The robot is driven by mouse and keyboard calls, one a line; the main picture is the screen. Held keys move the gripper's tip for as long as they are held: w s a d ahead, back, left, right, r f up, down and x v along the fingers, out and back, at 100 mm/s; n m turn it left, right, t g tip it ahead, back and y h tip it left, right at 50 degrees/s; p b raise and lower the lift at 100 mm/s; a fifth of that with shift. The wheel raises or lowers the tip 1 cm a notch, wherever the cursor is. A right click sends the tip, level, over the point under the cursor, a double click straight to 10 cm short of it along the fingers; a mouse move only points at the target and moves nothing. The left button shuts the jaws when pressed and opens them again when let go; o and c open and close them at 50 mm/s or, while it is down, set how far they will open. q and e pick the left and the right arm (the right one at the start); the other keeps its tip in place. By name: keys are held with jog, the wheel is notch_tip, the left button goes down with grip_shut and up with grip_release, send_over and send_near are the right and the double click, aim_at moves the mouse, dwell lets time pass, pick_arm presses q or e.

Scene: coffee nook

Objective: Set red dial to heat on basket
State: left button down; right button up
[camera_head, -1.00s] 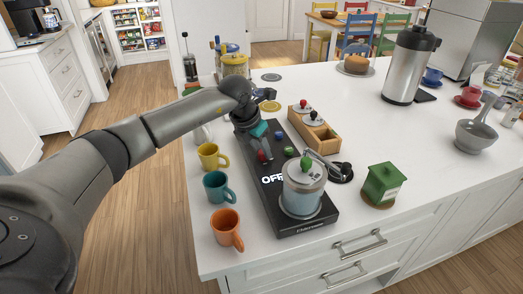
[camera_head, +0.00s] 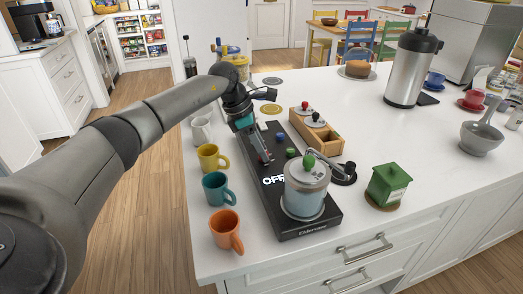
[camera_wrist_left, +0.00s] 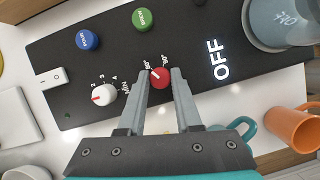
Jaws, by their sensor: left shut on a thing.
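The black appliance base (camera_head: 318,222) lies on the white counter, with a lit "OFF" display that also shows in the left wrist view (camera_wrist_left: 219,60). The red dial (camera_wrist_left: 159,79) sits on its panel, beside small printed labels too small to read surely. My left gripper (camera_head: 266,158) reaches down to the panel. In the left wrist view its fingers (camera_wrist_left: 163,82) are shut on the red dial, one on each side. A grey-blue lidded pot (camera_head: 305,190) with a green knob stands on the base's near end. My right gripper is not in view.
A blue button (camera_wrist_left: 87,39), a green button (camera_wrist_left: 142,19) and a white dial (camera_wrist_left: 103,95) are close to the fingers. Yellow (camera_head: 211,157), teal (camera_head: 217,187) and orange (camera_head: 226,230) mugs stand left of the base. A wooden box (camera_head: 328,147) stands to its right.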

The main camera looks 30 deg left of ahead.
pick_arm(q)
jog(key=shift+m, duration=0.3)
jog(key=c, duration=0.6)
grip_release()
jog(key=p+v, duration=0.1)
jog(key=v, duration=1.4)
jog(key=shift+a+r+p, duration=0.15)
jog(key=shift+r+p, duration=0.05)
jog(key=shift+p, duration=0.1)
jog(key=shift+w, duration=0.15)
